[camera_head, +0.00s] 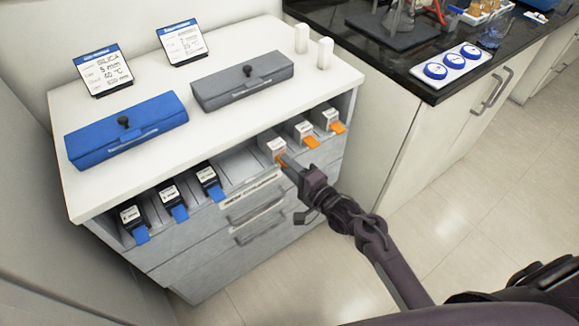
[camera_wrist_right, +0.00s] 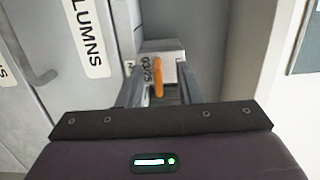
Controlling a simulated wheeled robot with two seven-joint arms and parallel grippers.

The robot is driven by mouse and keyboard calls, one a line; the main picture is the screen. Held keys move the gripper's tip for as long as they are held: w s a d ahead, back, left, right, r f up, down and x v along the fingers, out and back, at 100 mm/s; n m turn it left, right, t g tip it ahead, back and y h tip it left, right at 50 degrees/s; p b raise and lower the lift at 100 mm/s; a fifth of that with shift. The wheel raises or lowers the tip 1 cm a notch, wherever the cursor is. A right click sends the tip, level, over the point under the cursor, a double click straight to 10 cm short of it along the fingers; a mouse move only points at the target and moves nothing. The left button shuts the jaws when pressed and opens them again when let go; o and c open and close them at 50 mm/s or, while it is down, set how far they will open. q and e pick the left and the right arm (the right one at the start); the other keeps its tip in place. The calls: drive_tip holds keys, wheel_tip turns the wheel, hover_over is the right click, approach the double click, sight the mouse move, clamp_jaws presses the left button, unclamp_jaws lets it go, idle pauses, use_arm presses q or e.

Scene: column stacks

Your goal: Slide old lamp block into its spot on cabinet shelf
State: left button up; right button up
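A white block with an orange tab (camera_head: 273,146) sits at the front of the cabinet shelf, left of two similar blocks. My right gripper (camera_head: 284,159) is right in front of it. In the right wrist view the same block (camera_wrist_right: 158,55) is between the two fingers of the right gripper (camera_wrist_right: 158,85), its orange tab in the gap. I cannot tell whether the fingers press on its sides. No lamp marking is readable on the block. My left gripper is not in view.
Two white orange-tabbed blocks (camera_head: 302,130) stand to the right; several black blue-tabbed blocks (camera_head: 171,197) stand to the left. The shelf (camera_head: 237,170) is bare between the groups. A blue case (camera_head: 126,131) and grey case (camera_head: 242,82) lie on top. A black counter (camera_head: 440,70) is at right.

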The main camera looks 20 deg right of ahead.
drive_tip(key=shift+s, duration=0.1)
